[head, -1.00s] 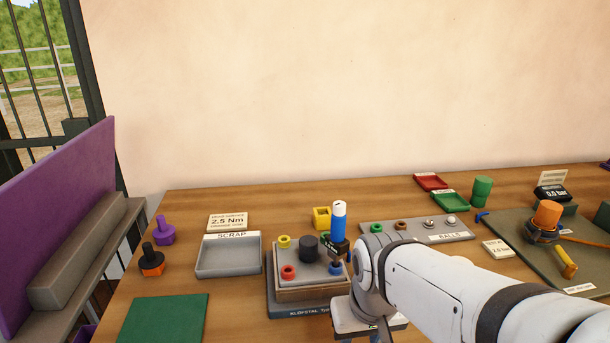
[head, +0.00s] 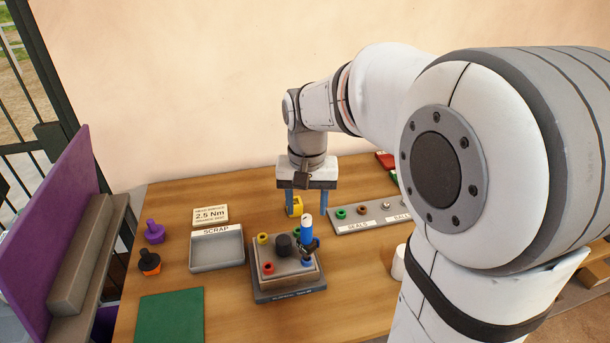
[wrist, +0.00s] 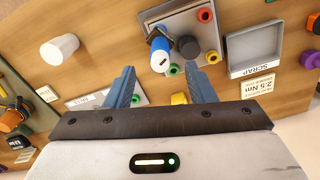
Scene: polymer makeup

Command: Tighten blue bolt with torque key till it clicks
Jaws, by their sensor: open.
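My gripper (head: 307,211) is open and empty, fingers pointing down, behind the key in the head view. In the wrist view the key lies beyond the fingertips (wrist: 165,80), between their lines, touching neither.
The block also carries a black knob (head: 284,244) and red, yellow and green bolts. A yellow part (head: 296,206) stands near my fingers. A seals tray (head: 366,216) lies right, a scrap tray (head: 216,250) left. A white cylinder (wrist: 60,48) stands beside the block.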

